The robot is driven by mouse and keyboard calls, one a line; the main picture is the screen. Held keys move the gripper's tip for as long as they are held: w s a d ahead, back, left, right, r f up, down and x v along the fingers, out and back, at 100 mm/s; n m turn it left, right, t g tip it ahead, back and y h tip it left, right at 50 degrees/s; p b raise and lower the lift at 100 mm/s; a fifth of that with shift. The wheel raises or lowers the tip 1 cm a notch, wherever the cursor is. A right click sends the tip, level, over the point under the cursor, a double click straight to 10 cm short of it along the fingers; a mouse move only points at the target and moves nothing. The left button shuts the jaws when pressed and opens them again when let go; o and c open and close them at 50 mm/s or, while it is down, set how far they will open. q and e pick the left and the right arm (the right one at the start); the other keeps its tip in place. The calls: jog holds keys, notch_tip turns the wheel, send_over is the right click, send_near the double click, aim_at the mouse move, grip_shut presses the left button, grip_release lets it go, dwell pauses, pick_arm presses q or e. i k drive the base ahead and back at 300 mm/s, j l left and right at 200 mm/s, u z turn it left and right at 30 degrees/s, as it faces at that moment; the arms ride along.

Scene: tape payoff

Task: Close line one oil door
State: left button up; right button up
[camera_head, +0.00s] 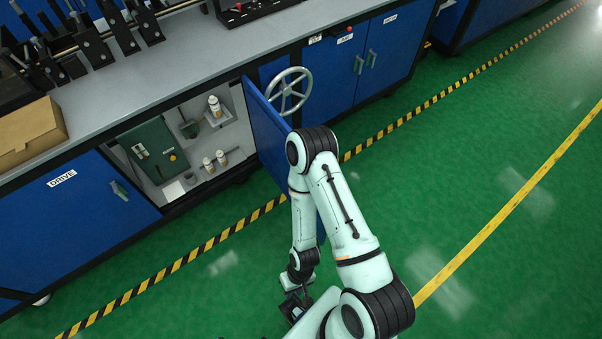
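The blue oil door (266,133) stands swung open, out from the cabinet front, and its lower part is partly hidden behind my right arm. The open compartment (231,101) to its left shows pale shelves. My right gripper (294,306) is low over the green floor, below and in front of the door. It looks dark and small, and whether its fingers are apart cannot be made out. It appears apart from the door. My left gripper is not in view.
White bottles (214,105) and a dark green box (152,150) are inside the compartment. A grey handwheel (288,91) is right of the door. A cardboard box (30,132) sits on the counter. Green floor with striped tape (402,123) is clear to the right.

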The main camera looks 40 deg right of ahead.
aim_at(270, 130)
jog(key=k+l, duration=0.3)
jog(key=l, duration=0.15)
jog(key=k+l+u, duration=0.1)
jog(key=k+l, duration=0.15)
jog(key=l, duration=0.2)
jog(key=l+u, duration=0.1)
jog(key=l, duration=1.75)
jog(key=k, duration=0.45)
